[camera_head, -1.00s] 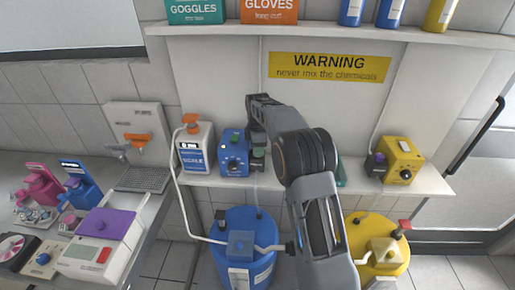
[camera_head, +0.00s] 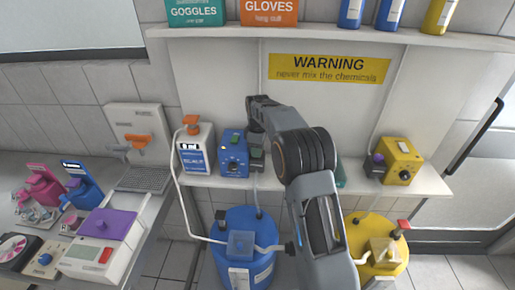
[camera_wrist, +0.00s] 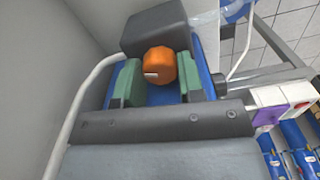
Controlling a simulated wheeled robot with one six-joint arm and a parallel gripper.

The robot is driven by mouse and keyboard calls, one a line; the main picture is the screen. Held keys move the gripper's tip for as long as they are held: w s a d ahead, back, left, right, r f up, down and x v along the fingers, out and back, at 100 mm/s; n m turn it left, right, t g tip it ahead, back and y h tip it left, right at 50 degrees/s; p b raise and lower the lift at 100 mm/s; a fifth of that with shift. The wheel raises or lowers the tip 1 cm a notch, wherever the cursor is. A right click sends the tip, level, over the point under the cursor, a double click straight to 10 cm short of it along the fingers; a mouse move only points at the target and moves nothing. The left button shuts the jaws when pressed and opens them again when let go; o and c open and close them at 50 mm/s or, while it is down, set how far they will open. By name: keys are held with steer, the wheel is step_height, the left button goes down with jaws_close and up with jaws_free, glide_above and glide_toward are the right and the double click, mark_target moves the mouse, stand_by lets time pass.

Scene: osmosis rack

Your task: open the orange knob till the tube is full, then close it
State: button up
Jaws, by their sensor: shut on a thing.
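The orange knob (camera_wrist: 161,65) sits between the two green fingertip pads of my gripper (camera_wrist: 158,80) in the wrist view. My gripper is shut on it. A small white mark shows on the knob's face. Behind the knob is a blue body with a dark grey block (camera_wrist: 153,27) at its end. In the head view my gripper (camera_head: 257,152) is at the right side of the blue box (camera_head: 234,154) on the lower shelf; the knob is hidden there. I cannot tell which tube is meant, nor its fill level.
A white bottle with an orange top (camera_head: 194,146) stands left of the blue box. A yellow box (camera_head: 401,161) stands to the right on the shelf. Below are a blue barrel (camera_head: 222,272) and a yellow barrel (camera_head: 366,228). A white hose (camera_head: 178,190) hangs at the left.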

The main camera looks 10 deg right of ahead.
steer(key=shift+m, duration=0.8)
steer(key=o, duration=0.9)
